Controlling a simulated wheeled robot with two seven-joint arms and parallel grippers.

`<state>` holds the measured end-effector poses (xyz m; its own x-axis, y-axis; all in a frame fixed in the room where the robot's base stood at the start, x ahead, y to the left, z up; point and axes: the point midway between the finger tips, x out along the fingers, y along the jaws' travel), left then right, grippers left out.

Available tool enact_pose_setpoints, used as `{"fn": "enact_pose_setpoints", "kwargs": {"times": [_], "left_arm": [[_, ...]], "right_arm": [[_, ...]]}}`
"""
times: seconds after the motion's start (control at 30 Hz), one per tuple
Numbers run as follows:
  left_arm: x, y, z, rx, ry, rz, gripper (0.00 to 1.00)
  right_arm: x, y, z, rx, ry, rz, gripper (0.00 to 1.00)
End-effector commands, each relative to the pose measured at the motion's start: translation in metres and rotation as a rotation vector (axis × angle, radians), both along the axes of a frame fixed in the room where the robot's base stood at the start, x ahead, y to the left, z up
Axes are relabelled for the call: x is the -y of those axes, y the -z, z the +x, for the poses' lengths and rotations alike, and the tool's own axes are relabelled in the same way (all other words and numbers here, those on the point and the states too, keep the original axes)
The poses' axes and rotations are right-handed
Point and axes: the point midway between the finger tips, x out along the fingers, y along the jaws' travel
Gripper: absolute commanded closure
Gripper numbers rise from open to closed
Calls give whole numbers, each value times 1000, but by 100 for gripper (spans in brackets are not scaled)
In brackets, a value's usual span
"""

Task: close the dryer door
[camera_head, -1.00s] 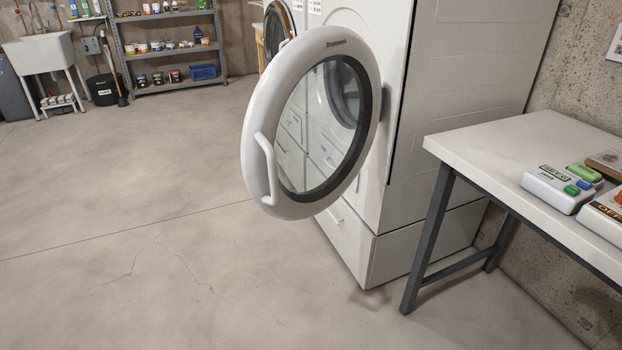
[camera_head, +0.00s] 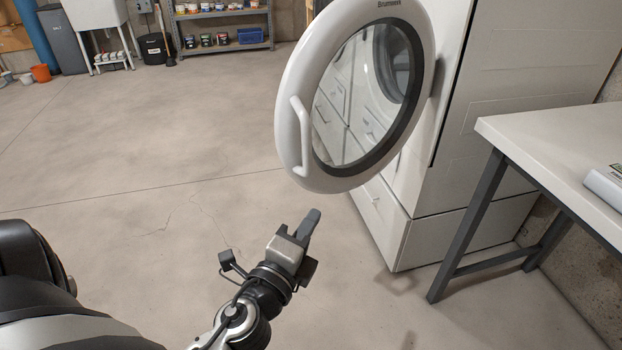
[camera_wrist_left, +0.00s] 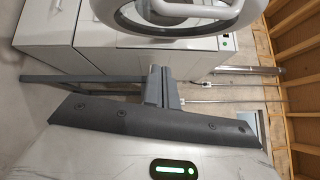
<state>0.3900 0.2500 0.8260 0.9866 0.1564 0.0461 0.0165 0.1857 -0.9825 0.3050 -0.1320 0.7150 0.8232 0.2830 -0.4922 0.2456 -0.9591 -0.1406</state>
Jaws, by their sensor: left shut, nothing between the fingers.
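The dryer door (camera_head: 290,110) is a round white ring with a dark-rimmed window and a white curved handle (camera_head: 302,136). It stands open, swung out from the front of the white dryer (camera_head: 440,215). My left gripper (camera_head: 312,222) is in front of and below the door, shut and empty, apart from the door in the head view. In the left wrist view the shut fingers (camera_wrist_left: 160,87) show below the door ring (camera_wrist_left: 125,27) and its handle (camera_wrist_left: 190,10). My right gripper is in neither view.
A white table (camera_head: 560,140) with dark legs stands to the right of the dryer. Metal shelving (camera_head: 222,28), a sink stand (camera_head: 98,40) and an orange bucket (camera_head: 41,73) are at the back. The concrete floor to the left is clear.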

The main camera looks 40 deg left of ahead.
Motion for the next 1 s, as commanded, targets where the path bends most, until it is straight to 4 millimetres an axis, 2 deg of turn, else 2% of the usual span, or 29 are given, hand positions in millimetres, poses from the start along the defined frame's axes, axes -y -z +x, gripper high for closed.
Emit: {"fn": "enact_pose_setpoints", "kwargs": {"times": [0.03,0.37,0.5,0.6,1.0], "left_arm": [[-2,-7,12,4,2,2,100],[-13,-8,80,2,-1,-1,100],[-36,-10,78,-2,-1,0,100],[-45,-11,79,-2,0,-2,100],[-52,-11,79,-1,-1,-5,100]], "right_arm": [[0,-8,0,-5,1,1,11],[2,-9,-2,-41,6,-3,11],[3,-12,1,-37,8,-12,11],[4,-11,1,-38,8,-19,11],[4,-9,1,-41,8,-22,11]]}}
